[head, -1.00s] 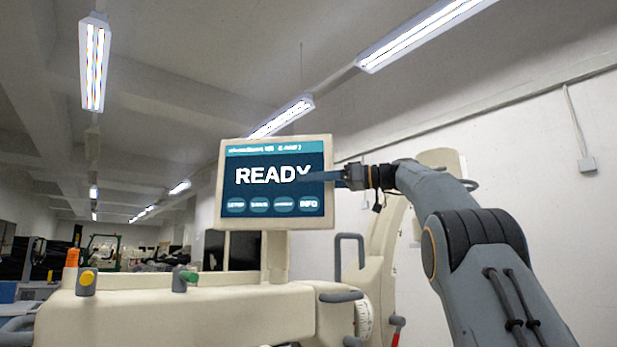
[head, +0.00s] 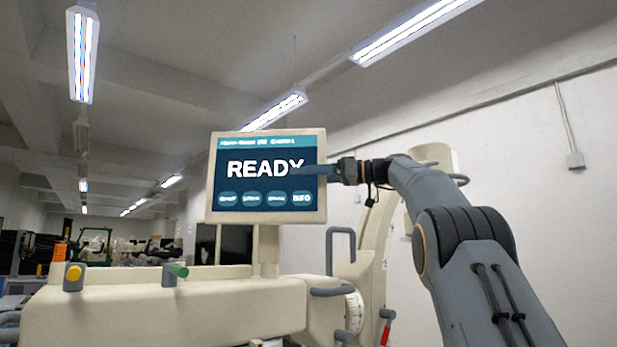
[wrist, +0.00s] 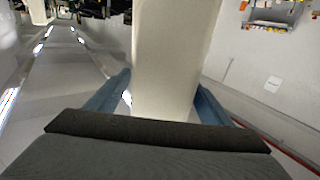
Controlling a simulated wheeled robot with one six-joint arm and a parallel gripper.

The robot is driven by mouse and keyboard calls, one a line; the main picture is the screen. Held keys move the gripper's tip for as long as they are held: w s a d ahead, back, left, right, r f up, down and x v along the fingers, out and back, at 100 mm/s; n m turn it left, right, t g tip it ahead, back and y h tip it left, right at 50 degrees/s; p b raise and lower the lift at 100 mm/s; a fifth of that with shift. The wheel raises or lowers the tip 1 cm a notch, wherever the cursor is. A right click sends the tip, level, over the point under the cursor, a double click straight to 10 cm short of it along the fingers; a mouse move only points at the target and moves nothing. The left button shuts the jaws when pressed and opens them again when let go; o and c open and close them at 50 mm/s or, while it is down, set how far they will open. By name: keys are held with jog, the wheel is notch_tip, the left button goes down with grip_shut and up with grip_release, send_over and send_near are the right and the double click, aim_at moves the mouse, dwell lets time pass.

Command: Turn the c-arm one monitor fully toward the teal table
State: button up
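The C-arm one monitor (head: 213,180) is a beige-framed screen reading READY. It stands upright on a short post (head: 268,245) above the beige cart, its screen turned almost squarely to the head camera. My gripper (head: 318,173) is at the monitor's right edge, with one blue finger across the front of the screen. In the wrist view, the monitor's pale edge (wrist: 165,60) lies between the two blue fingers of my gripper (wrist: 162,98). Both fingertips appear close against its sides, shut on it. The far finger is hidden behind the monitor in the head view. No teal table can be made out.
The beige cart (head: 170,310) below has a grey loop handle (head: 341,235), a yellow knob (head: 73,272) and a green knob (head: 180,270). A curved beige C-arm (head: 375,260) rises behind my arm. A plain white wall (head: 530,140) is at the right.

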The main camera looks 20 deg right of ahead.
jog(key=shift+w+f, duration=0.1)
jog(key=shift+f, duration=0.1)
dwell(0.3)
jog(key=b+v, duration=0.2)
jog(key=v, duration=0.5)
jog(key=shift+s+d, duration=0.25)
jog(key=shift+s, duration=0.05)
